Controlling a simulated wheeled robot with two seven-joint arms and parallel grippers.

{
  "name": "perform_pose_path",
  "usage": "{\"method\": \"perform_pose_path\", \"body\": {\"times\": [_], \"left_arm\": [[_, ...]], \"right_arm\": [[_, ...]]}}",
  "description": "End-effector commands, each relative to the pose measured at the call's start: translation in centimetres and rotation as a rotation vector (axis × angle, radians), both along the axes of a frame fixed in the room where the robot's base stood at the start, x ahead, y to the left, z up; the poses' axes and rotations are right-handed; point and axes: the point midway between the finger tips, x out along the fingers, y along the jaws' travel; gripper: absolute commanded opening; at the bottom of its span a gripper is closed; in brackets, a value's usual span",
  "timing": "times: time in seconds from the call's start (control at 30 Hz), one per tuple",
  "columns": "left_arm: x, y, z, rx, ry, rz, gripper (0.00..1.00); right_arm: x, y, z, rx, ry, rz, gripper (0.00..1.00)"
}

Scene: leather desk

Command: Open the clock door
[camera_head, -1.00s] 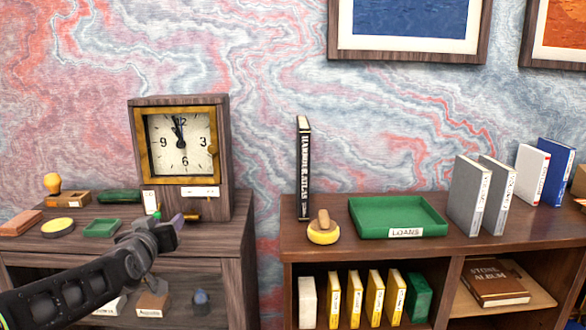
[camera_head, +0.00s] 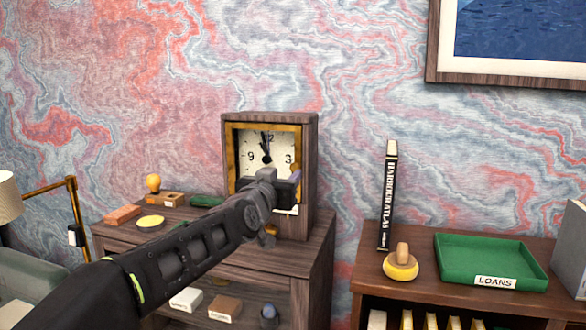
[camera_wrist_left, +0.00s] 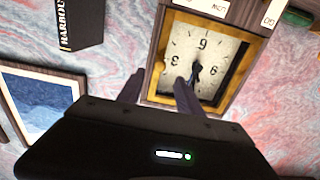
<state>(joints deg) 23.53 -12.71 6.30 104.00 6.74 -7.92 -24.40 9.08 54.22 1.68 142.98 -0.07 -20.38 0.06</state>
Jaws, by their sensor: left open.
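The wooden clock (camera_head: 312,150) stands on the left cabinet. Its gold-framed door (camera_head: 231,160) looks closed over the white dial. My left gripper (camera_head: 285,184) is in front of the lower right part of the door and hides it, so the door's knob cannot be made out in the head view. In the left wrist view the clock is upside down, with the gold door frame (camera_wrist_left: 238,75) beyond the fingers. The left gripper's fingers (camera_wrist_left: 158,88) are apart with nothing seen between them, near the knob-side edge of the door. Contact cannot be told. The right gripper is not seen.
A yellow dish (camera_head: 150,222), a stamp (camera_head: 153,183) and a brick-coloured block (camera_head: 122,214) lie left of the clock. On the right cabinet stand a black book (camera_head: 388,200), a yellow round object (camera_head: 400,268) and a green tray (camera_head: 450,270). A gap separates the cabinets.

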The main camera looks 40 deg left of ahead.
Motion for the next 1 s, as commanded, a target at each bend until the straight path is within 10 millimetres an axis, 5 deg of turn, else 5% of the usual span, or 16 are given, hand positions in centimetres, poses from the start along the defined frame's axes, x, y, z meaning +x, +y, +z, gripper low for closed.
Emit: {"method": "perform_pose_path", "body": {"times": [0.4,0.77,1.0], "left_arm": [[5.6,1.9,0.0,-0.001,0.002,-0.002,0.42],[6.1,2.1,0.0,0.0,0.0,-0.001,0.42],[6.1,2.1,0.0,0.0,0.0,-0.001,0.23]], "right_arm": [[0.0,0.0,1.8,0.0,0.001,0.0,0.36],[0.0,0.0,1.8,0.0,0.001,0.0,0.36],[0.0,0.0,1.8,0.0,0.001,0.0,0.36]]}}
